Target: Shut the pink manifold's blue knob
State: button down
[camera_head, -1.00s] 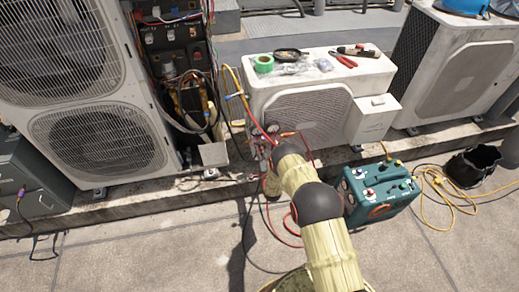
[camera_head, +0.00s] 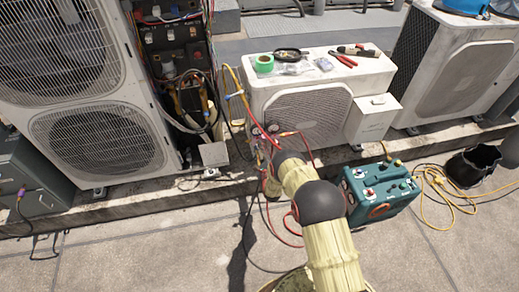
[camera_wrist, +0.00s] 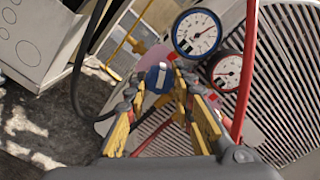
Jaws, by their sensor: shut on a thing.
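In the wrist view, the blue knob (camera_wrist: 157,77) sits between the two fingertips of my gripper (camera_wrist: 158,84), which is shut on it. A blue-rimmed gauge (camera_wrist: 197,33) and a red-rimmed gauge (camera_wrist: 227,69) are just above and to the right. Of the pink manifold (camera_wrist: 251,131), only pale pink parts show behind my fingers; the rest is hidden. In the head view the gauges (camera_head: 272,128) show in front of the small condenser's left side. My gripper is mostly hidden there by my arm. I cannot tell how far the knob is turned.
A red hose (camera_wrist: 243,75) and a black hose (camera_wrist: 84,65) run close on either side. The small condenser (camera_head: 318,65) bears tape and tools. A teal machine (camera_head: 381,192) stands right of my arm, with a yellow cord (camera_head: 440,185). Hoses lie on the paving.

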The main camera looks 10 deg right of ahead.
jog(key=m, duration=0.5)
jog(key=shift+f+m, duration=0.1)
jog(key=shift+m, duration=0.2)
dwell(0.4)
jog(key=c, duration=1.5)
grip_release()
jog(key=s, duration=1.2)
